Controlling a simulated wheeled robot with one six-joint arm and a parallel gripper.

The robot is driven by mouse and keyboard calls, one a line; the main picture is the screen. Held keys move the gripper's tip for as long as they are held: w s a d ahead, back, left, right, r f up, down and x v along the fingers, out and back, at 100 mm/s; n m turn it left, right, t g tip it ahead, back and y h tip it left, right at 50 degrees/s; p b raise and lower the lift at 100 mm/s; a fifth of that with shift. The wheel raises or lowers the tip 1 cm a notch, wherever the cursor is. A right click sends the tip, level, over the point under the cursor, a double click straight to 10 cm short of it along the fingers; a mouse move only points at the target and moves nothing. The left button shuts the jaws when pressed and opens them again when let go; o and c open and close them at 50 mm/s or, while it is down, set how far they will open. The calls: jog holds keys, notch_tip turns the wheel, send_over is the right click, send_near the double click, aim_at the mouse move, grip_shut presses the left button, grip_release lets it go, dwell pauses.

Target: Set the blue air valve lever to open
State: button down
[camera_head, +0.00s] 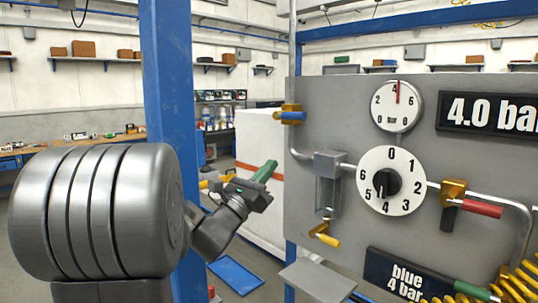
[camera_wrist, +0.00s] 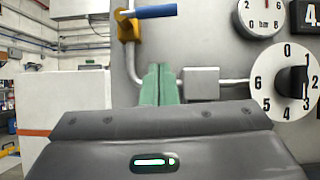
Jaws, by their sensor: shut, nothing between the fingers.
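The blue lever (camera_head: 293,117) sits on a yellow valve body (camera_head: 291,106) on the vertical pipe at the panel's left edge. It lies roughly level, across the pipe. In the wrist view the blue lever (camera_wrist: 156,12) points right from the yellow body (camera_wrist: 127,28), near the top edge. My gripper (camera_head: 267,168), with green fingers, is left of the panel and lower than the lever. In the wrist view my gripper's fingers (camera_wrist: 158,76) are together, empty, below the lever and apart from it.
A sign (camera_head: 400,279) reads "blue 4 bar"; a display (camera_head: 490,112) reads 4.0 bar. A blue post (camera_head: 170,80) stands left.

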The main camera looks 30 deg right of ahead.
aim_at(294, 116)
jog(key=a+r+p+x, duration=0.1)
jog(key=p+x, duration=0.4)
jog(key=x, duration=0.6)
jog(key=shift+r+p, duration=0.35)
jog(key=shift+r, duration=0.4)
jog(key=shift+s+a+n+t+b, duration=0.15)
jog(key=shift+n+t+b, duration=0.25)
jog(key=shift+b, duration=0.2)
